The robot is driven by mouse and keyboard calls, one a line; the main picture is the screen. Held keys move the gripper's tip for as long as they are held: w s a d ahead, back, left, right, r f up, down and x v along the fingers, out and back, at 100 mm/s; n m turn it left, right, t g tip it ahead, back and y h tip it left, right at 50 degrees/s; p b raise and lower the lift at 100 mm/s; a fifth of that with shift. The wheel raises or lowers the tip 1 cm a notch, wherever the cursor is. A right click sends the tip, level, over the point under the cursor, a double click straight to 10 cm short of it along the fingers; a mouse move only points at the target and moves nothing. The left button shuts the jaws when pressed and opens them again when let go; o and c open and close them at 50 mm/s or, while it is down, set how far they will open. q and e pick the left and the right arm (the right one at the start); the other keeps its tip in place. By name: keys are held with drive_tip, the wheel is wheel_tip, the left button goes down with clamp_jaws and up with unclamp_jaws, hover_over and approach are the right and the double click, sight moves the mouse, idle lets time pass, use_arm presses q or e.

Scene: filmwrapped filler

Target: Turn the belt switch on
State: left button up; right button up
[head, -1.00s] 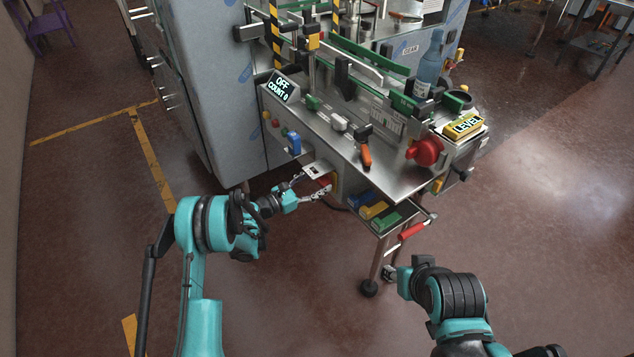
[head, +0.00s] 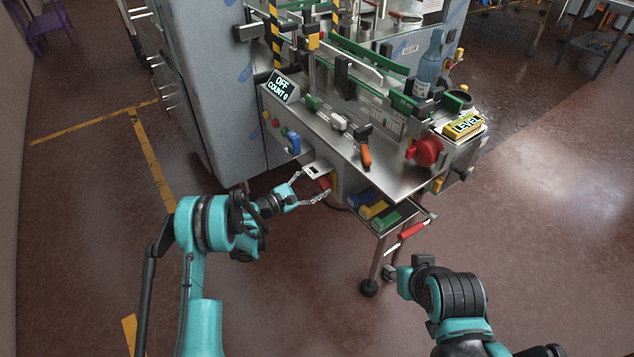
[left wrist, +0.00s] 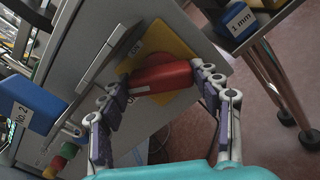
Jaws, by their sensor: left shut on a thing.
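The belt switch has a red handle (left wrist: 160,77) on a yellow plate (left wrist: 185,38) with an ON label, in the left wrist view. In the head view the red handle (head: 324,182) shows under a small metal shelf on the machine's front. My left gripper (head: 314,189) has its fingers on both sides of the handle; in the left wrist view the gripper (left wrist: 158,80) is shut on it, one finger at each end. The display (head: 281,87) reads OFF, COUNT 0. My right gripper (head: 390,272) is low beside the machine's leg; its fingers are too small to judge.
A blue block marked No.2 (left wrist: 32,103) is close left of the left fingers. A tray of blue, yellow and green blocks (head: 373,210) lies right of the switch. An orange lever (head: 365,155) and a red knob (head: 428,151) are above. The floor in front is clear.

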idle(0.4)
use_arm(q)
drive_tip(key=o, duration=1.1)
